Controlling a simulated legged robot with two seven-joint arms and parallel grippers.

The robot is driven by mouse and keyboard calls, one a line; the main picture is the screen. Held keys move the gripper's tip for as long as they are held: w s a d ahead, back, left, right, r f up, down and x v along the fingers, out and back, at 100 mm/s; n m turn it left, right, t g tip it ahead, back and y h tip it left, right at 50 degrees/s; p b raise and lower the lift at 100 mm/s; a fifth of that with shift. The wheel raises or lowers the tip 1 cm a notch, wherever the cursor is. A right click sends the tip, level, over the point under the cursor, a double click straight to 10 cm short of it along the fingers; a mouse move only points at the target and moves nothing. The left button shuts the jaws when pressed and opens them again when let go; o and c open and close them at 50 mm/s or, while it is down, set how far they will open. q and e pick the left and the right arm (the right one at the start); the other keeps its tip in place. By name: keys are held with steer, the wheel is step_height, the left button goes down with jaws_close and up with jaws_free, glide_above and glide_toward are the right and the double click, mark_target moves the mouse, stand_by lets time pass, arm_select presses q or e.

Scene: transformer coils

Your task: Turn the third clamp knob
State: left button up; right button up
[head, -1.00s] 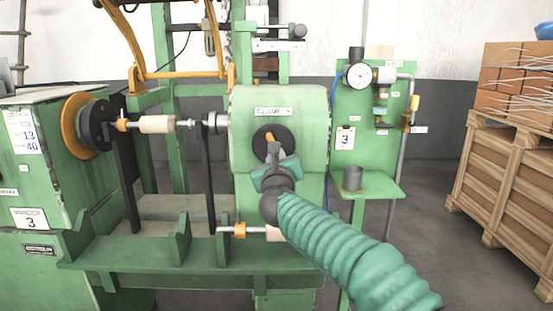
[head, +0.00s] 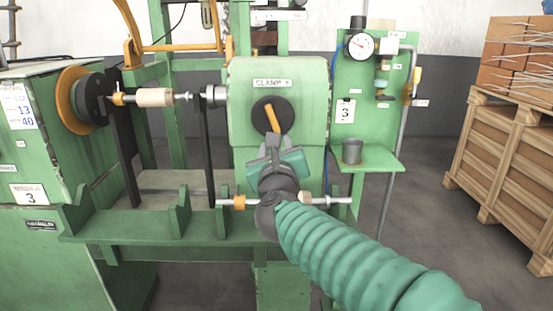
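The clamp knob is a black round disc (head: 262,117) with an orange handle (head: 273,118) on the front of the green clamp housing (head: 300,105), under a label reading CLAMP and a small, unclear character. The handle leans, its top slightly left and its lower end slightly right. My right gripper (head: 272,143), on the green ribbed arm from the lower right, is just below the knob. Its grey fingers point up and appear apart from the handle, though the gap between them is hard to make out. My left gripper is out of view.
A winder (head: 35,160) marked 3 stands at left, with a shaft and cream roller (head: 155,97) reaching the clamp housing. A second rod (head: 330,200) lies low across the front, close to my gripper. A gauge panel (head: 345,75) with a cup (head: 352,151) and wooden crates (head: 505,160) are at right.

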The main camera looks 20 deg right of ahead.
steer(key=v, duration=0.6)
steer(key=shift+w, duration=0.1)
steer(key=shift+f, duration=0.1)
